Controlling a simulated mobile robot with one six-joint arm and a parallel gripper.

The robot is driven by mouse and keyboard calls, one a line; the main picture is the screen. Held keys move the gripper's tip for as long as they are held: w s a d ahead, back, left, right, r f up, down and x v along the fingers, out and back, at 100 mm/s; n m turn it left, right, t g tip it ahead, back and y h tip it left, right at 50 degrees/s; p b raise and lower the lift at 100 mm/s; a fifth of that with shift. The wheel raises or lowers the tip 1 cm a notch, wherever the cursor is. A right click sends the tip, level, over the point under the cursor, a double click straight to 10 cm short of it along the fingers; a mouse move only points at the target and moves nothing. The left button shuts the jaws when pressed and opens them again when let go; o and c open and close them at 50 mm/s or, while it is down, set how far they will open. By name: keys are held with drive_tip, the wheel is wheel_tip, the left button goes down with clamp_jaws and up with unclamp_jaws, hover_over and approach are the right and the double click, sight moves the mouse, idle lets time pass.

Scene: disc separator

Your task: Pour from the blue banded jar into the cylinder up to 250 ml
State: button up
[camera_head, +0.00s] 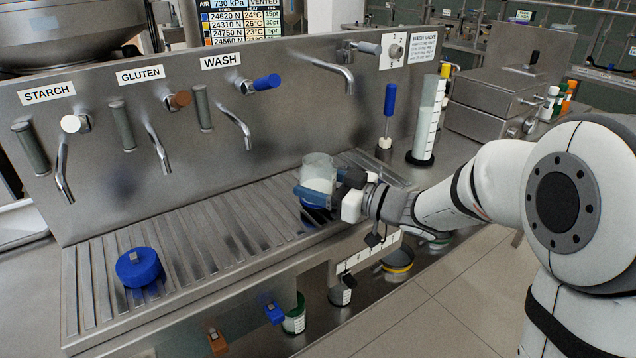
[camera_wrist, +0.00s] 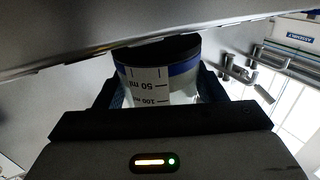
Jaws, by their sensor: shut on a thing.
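The blue banded jar (camera_head: 319,168) is clear, with white contents in its lower part. My gripper (camera_head: 330,192) is shut around it and holds it over the right end of the ribbed drainboard, looking about upright. In the wrist view the jar (camera_wrist: 150,82) shows its blue band and a scale with 50 and 100 ml marks between the fingers. The tall cylinder (camera_head: 428,115) stands upright on a black base to the right of the jar, apart from it. It has a white scale strip; its level is too small to read.
A blue lid (camera_head: 138,267) lies on the drainboard (camera_head: 225,240) at the left. A blue-handled tool (camera_head: 389,105) stands between jar and cylinder. A steel box (camera_head: 495,95) stands right of the cylinder.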

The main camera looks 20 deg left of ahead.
drive_tip(key=shift+f+b, duration=0.45)
drive_tip(key=shift+f, duration=0.2)
drive_tip(key=o, duration=1.8)
drive_tip(key=shift+c, duration=0.2)
drive_tip(key=shift+p+v, duration=0.8)
drive_tip(key=shift+v, duration=3.75)
